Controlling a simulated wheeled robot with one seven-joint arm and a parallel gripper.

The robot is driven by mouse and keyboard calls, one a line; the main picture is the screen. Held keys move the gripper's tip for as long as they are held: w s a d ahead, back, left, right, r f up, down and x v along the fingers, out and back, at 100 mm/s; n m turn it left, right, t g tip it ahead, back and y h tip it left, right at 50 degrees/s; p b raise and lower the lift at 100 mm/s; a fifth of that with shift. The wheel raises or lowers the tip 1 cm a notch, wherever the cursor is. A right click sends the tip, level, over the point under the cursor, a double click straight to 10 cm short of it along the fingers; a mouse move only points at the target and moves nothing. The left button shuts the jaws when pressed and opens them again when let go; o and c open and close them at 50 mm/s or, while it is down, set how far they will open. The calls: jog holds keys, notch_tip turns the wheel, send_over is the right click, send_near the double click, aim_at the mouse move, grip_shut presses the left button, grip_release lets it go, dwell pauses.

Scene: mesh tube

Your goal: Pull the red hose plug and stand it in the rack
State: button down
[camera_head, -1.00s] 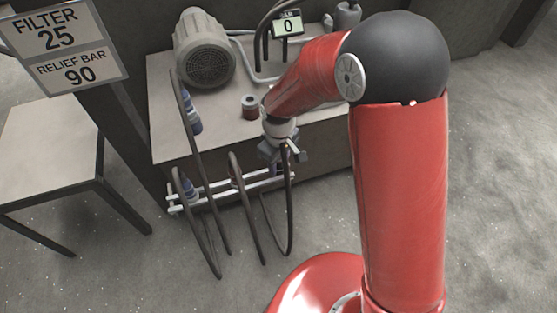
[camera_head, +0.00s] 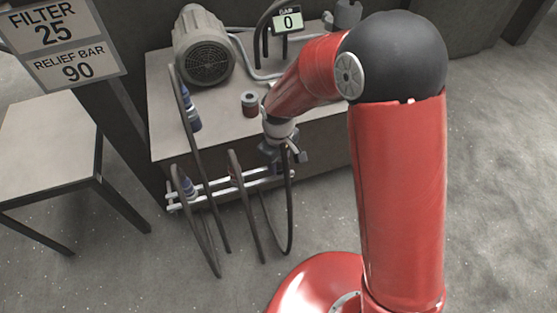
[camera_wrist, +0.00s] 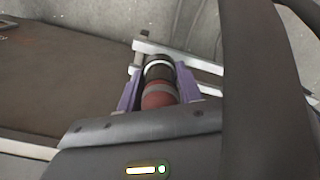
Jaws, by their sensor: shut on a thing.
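The red plug (camera_wrist: 160,96) is between the purple fingers of my gripper (camera_wrist: 157,86) in the wrist view, with a dark end and pale ring pointing away. My gripper is shut on it. In the head view my gripper (camera_head: 281,154) is in front of the bench edge, near the right end of the rack; the plug is hidden there. A dark hose (camera_head: 289,205) hangs in a loop below my gripper. The rack (camera_head: 218,190) is a pair of pale rails along the bench front. In the wrist view, rack rails (camera_wrist: 200,62) show just beyond the plug; I cannot tell whether they touch.
Blue plugs with hoses are at the bench's left edge (camera_head: 190,112) and on the rack's left (camera_head: 186,187). Another hose (camera_head: 236,165) stands at mid-rack. A red-banded fitting (camera_head: 250,104), a motor (camera_head: 203,50) and a gauge reading 0 (camera_head: 287,21) are on the bench (camera_head: 222,142).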

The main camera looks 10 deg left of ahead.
jog(key=shift+f, duration=0.25)
jog(key=c, duration=0.9)
grip_release()
jog(key=shift+o, duration=0.2)
jog(key=shift+r, duration=0.1)
notch_tip(320, 180, up, 8)
jog(key=shift+f+p, duration=0.15)
jog(key=shift+p, duration=0.5)
jog(key=d+r+m+t+p, duration=0.2)
jog(key=d+r+m, duration=0.1)
jog(key=d+r, duration=0.6)
jog(key=s+d+r+m+t+p, duration=0.3)
jog(key=s+d+r+m+p, duration=0.2)
jog(key=s+d+r+m, duration=0.4)
jog(key=s+d+r, duration=0.5)
jog(key=d+r, duration=0.2)
jog(key=d, duration=0.1)
jog(key=shift+s+r+t, duration=0.25)
jog(key=shift+s+t, duration=0.05)
jog(key=shift+s, duration=0.1)
